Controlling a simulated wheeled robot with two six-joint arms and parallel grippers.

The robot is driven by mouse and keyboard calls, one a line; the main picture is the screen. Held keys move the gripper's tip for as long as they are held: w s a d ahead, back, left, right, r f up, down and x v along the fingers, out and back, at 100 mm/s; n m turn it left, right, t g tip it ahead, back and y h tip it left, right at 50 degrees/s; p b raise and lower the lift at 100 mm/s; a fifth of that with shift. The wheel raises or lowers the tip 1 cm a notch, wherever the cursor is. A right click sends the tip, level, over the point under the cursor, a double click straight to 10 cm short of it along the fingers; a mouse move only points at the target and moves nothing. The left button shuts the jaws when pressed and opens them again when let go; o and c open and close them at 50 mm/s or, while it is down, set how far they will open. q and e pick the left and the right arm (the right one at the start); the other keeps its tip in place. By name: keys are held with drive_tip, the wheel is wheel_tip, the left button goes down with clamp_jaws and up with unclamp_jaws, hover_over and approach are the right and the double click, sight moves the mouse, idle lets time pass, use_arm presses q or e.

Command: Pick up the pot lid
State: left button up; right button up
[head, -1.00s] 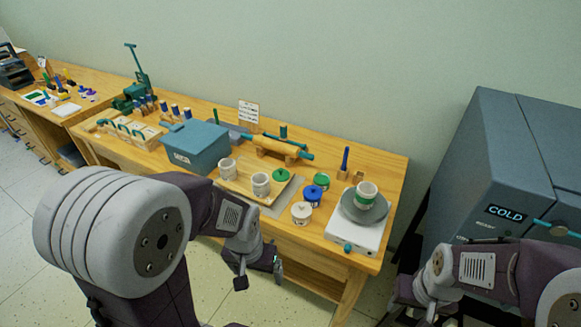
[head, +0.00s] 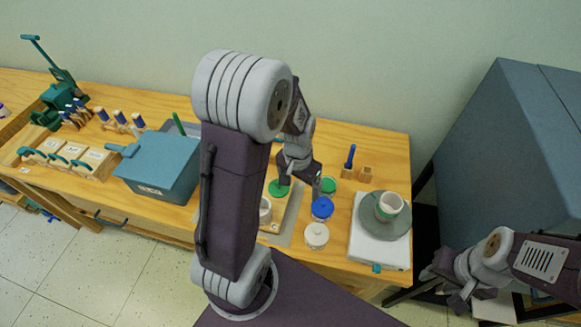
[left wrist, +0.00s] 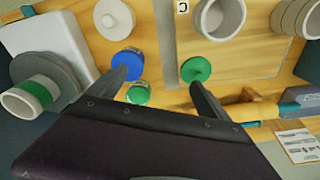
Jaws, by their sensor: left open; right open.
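A flat round green lid with a small knob (head: 278,188) lies on the board on the table; it also shows in the left wrist view (left wrist: 196,69). My left gripper (head: 301,187) is open above the table, beside the lid. In the left wrist view the right-hand finger of my left gripper (left wrist: 160,82) is close to the green lid, and the left-hand finger overlaps a blue-lidded jar (left wrist: 126,63). Whether either finger touches anything is unclear. My right gripper (head: 460,298) is open and empty, low at the right.
A white-lidded jar (head: 316,235) and a green-lidded jar (head: 328,184) stand near the blue one. White pots (left wrist: 220,17) stand on the board. A scale (head: 375,250) bears a green-banded pot (head: 389,206). A blue-grey box (head: 160,168) stands left; a large grey cabinet (head: 505,160) is right.

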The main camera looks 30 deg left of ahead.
use_arm(q)
drive_tip(key=shift+n+g, duration=0.3)
drive_tip(key=shift+g, duration=0.2)
drive_tip(key=w+a+p, duration=0.1)
drive_tip(key=a+p, duration=0.1)
drive_tip(key=a, duration=0.1)
drive_tip(key=w+a+p, duration=0.1)
drive_tip(key=a+p, duration=0.1)
drive_tip(key=a, duration=0.1)
drive_tip(key=a+p, duration=0.2)
drive_tip(key=a, duration=0.1)
drive_tip(key=shift+w+a+f, duration=0.2)
drive_tip(key=shift+w+f, duration=0.2)
drive_tip(key=shift+f, duration=0.15)
wheel_tip(320, 180, down, 3)
drive_tip(key=shift+s+d+f, duration=0.1)
drive_tip(key=shift+d, duration=0.05)
drive_tip(key=shift+f, duration=0.35)
wheel_tip(320, 180, down, 4)
drive_tip(key=shift+s+p, duration=0.15)
drive_tip(key=shift+p, duration=0.55)
drive_tip(key=shift+f, duration=0.5)
drive_tip(key=c, duration=1.4)
